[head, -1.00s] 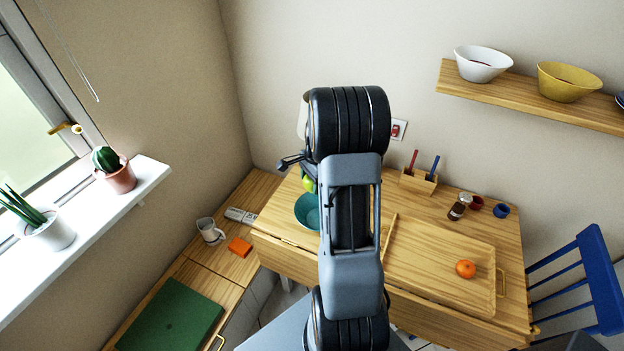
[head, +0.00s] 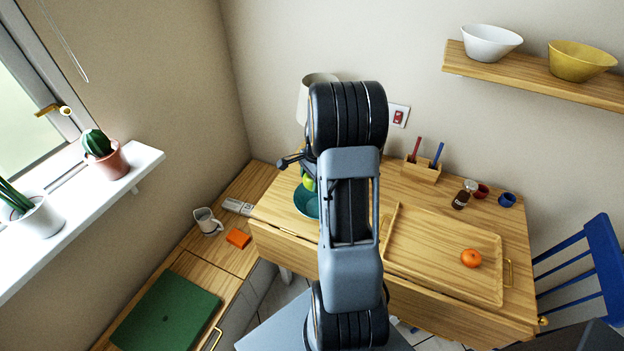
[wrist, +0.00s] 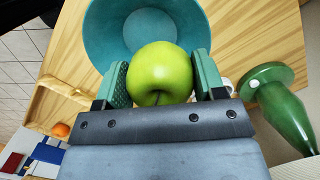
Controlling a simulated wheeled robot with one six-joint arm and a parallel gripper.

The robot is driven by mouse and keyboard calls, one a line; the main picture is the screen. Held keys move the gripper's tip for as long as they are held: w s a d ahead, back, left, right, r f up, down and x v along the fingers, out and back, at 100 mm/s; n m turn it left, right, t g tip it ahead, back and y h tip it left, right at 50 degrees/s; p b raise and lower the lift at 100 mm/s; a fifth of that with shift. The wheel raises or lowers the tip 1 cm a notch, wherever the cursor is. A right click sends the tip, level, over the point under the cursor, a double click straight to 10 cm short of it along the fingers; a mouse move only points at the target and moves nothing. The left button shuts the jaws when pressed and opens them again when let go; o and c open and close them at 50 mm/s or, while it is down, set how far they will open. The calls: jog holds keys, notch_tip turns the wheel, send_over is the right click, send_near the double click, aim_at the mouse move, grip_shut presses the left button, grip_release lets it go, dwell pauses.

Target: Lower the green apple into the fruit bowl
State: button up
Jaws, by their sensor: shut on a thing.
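The green apple (wrist: 161,74) is held between the two green pads of my gripper (wrist: 160,80) in the wrist view. In the head view a small part of the apple (head: 309,183) shows beside my arm, above the bowl. The teal fruit bowl (wrist: 101,38) lies beyond the apple in the wrist view, and its visible inside is empty. In the head view the bowl (head: 304,203) stands on the table's left part, and my arm hides its right side. The apple appears above the bowl; the exact gap cannot be told.
A wooden tray (head: 440,273) with an orange (head: 470,258) lies on the table right of my arm. A pen holder (head: 422,171) and a jar (head: 463,196) stand behind it.

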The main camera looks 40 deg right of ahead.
jog(key=shift+f, duration=0.2)
jog(key=b, duration=0.3)
send_over(312, 204)
jog(key=shift+f, duration=2.2)
jog(key=shift+f+b, duration=0.75)
jog(key=shift+f, duration=0.15)
jog(key=o, duration=1)
jog(key=shift+s, duration=0.1)
jog(key=r, duration=0.4)
jog(key=d+r, duration=0.1)
jog(key=r, duration=0.9)
jog(key=shift+s+d+p, duration=0.1)
jog(key=shift+d+p, duration=0.25)
